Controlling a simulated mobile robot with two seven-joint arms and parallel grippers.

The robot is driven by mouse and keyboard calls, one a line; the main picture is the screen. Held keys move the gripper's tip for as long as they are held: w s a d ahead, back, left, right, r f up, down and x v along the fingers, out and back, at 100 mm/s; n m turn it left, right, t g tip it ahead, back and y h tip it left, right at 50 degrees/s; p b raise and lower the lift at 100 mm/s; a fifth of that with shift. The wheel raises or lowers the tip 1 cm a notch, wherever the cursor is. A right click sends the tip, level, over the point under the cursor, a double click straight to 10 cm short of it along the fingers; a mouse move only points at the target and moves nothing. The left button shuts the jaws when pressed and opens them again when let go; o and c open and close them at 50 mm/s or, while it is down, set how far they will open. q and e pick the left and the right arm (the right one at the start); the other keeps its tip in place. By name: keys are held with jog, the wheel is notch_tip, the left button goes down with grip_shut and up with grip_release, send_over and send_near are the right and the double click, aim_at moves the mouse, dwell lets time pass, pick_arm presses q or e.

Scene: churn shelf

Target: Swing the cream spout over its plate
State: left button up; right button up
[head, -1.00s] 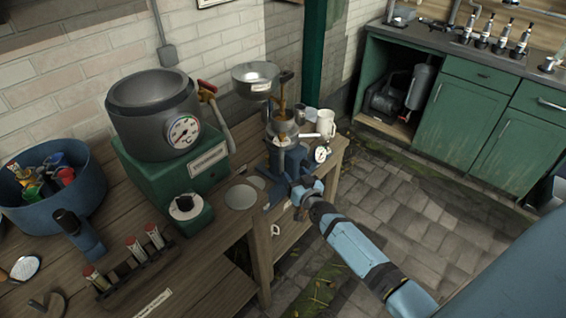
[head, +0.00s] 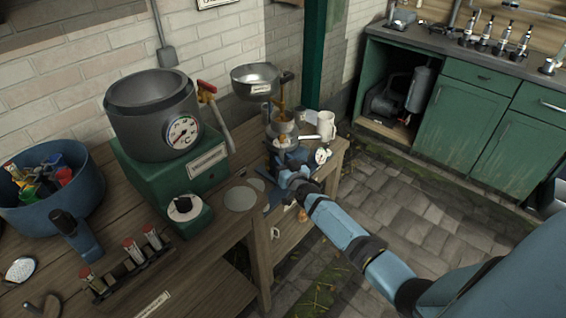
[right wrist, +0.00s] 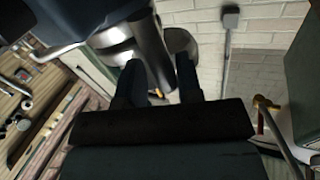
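The metal separator (head: 283,127) stands at the right end of the wooden bench, with a wide metal bowl (head: 255,74) above it. A brown-gold piece rises at its middle; I cannot tell clearly which part is the cream spout. A flat grey round plate (head: 240,198) lies on the bench left of the separator's foot. My right gripper (head: 291,163) is at the front of the separator, hiding part of its lower body. In the right wrist view its two fingers (right wrist: 157,78) stand apart, with shiny metal and a small orange piece beyond. My left gripper is not in view.
A grey drum with a dial (head: 152,112) on a green base stands left of the separator. A white mug (head: 326,124) and a small gauge (head: 321,156) are close on its right. A blue tub (head: 50,208) and a vial rack (head: 125,264) occupy the bench's left.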

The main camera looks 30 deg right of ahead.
grip_shut()
pick_arm(q)
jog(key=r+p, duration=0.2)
jog(key=p, duration=0.1)
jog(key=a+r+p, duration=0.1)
jog(key=p, duration=0.1)
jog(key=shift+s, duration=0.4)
pick_arm(e)
jog(key=a+m+h, duration=0.1)
jog(key=w+a+m+h, duration=0.1)
jog(key=h, duration=0.1)
jog(key=w+g+h, duration=0.1)
jog(key=shift+w+a+r+m, duration=0.15)
jog(key=shift+a+r+m, duration=0.05)
jog(key=shift+a+m, duration=0.2)
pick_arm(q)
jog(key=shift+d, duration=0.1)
pick_arm(e)
jog(key=o, duration=0.7)
grip_release()
jog(key=shift+w, duration=0.1)
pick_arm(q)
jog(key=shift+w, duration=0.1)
pick_arm(e)
jog(key=shift+o, duration=0.2)
jog(key=shift+f, duration=0.15)
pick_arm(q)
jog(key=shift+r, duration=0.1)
